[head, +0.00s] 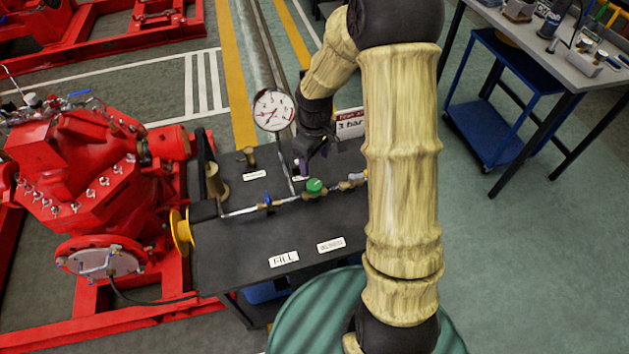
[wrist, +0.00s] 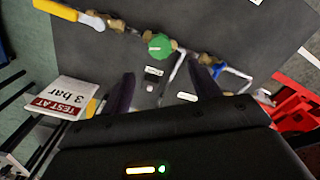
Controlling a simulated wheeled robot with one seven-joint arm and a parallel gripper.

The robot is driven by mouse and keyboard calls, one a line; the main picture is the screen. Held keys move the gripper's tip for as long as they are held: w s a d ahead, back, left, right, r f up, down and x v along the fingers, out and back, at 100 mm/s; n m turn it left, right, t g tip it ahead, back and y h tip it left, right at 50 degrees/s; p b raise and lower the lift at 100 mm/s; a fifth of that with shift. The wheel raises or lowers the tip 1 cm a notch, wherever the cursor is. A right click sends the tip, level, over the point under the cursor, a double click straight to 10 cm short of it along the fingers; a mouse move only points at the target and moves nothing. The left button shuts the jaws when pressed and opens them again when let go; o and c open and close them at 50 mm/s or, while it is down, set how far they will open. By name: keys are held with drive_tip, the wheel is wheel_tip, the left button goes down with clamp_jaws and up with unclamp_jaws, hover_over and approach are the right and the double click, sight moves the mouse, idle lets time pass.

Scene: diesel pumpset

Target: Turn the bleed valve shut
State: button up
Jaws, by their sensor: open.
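A pipe run on the dark bench (head: 235,265) carries a green round knob (head: 314,186) on brass fittings and a blue-handled valve (head: 268,200) to its left. In the wrist view the green knob (wrist: 160,45) lies beyond the fingertips, near the middle, and a yellow lever (wrist: 55,10) lies at upper left. I cannot read which valve is labelled bleed. My gripper (head: 312,160) is open and empty above the bench, behind the green knob in the head view. In the wrist view the gripper (wrist: 163,88) has its two dark fingers apart, touching no valve.
A pressure gauge (head: 273,109) stands on the bench, left of my arm. A "TEST AT 3 bar" sign (wrist: 62,98) stands close to the left finger. A red pump (head: 80,170) is left of the bench. A blue trolley (head: 505,100) and worktable stand at the right.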

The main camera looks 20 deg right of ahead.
sight(315, 185)
wheel_tip(315, 185, down, 10)
idle(0.4)
drive_tip(key=c, duration=1)
